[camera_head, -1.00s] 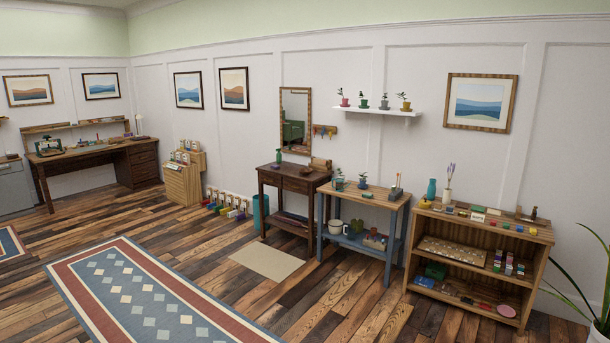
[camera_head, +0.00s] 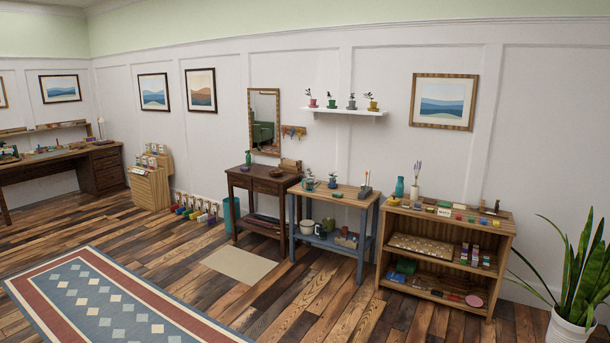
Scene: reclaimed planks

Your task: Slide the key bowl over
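I cannot make out the key bowl for certain at this distance. A dark wooden console table (camera_head: 262,185) stands against the wall under a framed mirror (camera_head: 264,121). A green bottle (camera_head: 248,158) and a small brown wooden item (camera_head: 290,165) stand on its top, with small dark things between them. Hooks with keys or tags (camera_head: 293,131) hang on the wall to the right of the mirror. Neither of my grippers shows in the head view.
A blue-legged workbench (camera_head: 335,195) with small plants and a wooden bookcase (camera_head: 446,225) stand to the right of the console. A beige mat (camera_head: 238,265) lies before the console. A patterned rug (camera_head: 95,305) is at left. A potted plant (camera_head: 575,275) stands far right. Floor between is open.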

